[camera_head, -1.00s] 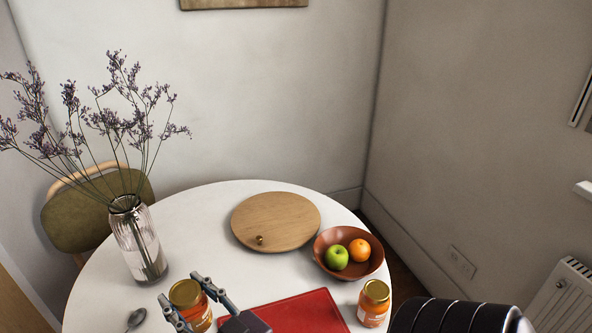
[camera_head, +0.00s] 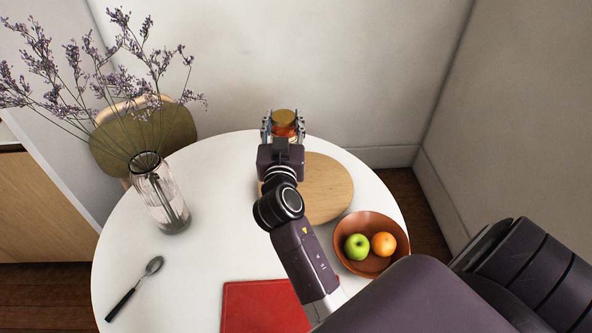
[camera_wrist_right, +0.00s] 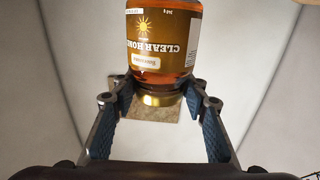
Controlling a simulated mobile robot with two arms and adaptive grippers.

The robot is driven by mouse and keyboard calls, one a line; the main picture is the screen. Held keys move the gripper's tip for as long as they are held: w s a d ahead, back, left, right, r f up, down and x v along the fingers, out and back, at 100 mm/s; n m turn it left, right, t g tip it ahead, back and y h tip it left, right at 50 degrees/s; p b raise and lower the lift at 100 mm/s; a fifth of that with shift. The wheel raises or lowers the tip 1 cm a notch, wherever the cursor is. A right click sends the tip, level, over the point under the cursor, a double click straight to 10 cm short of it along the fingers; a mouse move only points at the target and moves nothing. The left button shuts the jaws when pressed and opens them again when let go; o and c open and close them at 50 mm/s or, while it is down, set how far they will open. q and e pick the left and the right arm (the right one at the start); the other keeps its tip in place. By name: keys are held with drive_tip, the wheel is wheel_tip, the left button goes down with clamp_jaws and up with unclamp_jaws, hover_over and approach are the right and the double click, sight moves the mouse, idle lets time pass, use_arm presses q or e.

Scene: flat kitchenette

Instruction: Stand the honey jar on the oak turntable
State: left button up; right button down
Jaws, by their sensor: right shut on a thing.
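My right gripper (camera_head: 284,122) is shut on the honey jar (camera_head: 284,131), an amber jar with a gold lid. The turntable is a round wooden board, partly hidden by my gripper and wrist. My left gripper is out of view.
A brown bowl (camera_head: 371,268) with a green apple and an orange stands near the turntable's front right. A glass vase of dried flowers (camera_head: 160,195) stands at left. A spoon (camera_head: 136,287) and red mat (camera_head: 258,307) lie in front. My right arm crosses the table.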

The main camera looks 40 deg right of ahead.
drive_tip(key=shift+d+f+b, duration=0.1)
drive_tip(key=shift+f+b, duration=1.05)
drive_tip(key=shift+f, duration=7.95)
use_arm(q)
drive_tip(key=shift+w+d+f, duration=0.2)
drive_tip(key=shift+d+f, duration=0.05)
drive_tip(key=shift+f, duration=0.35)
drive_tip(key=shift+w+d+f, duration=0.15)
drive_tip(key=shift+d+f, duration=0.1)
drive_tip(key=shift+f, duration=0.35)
use_arm(e)
drive_tip(key=shift+f, duration=0.1)
drive_tip(key=c, duration=1.5)
unclamp_jaws()
drive_tip(key=shift+f, duration=0.1)
drive_tip(key=shift+c, duration=0.2)
drive_tip(key=o, duration=0.4)
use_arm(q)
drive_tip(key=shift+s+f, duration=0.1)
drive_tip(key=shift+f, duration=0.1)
use_arm(e)
drive_tip(key=shift+s, duration=0.1)
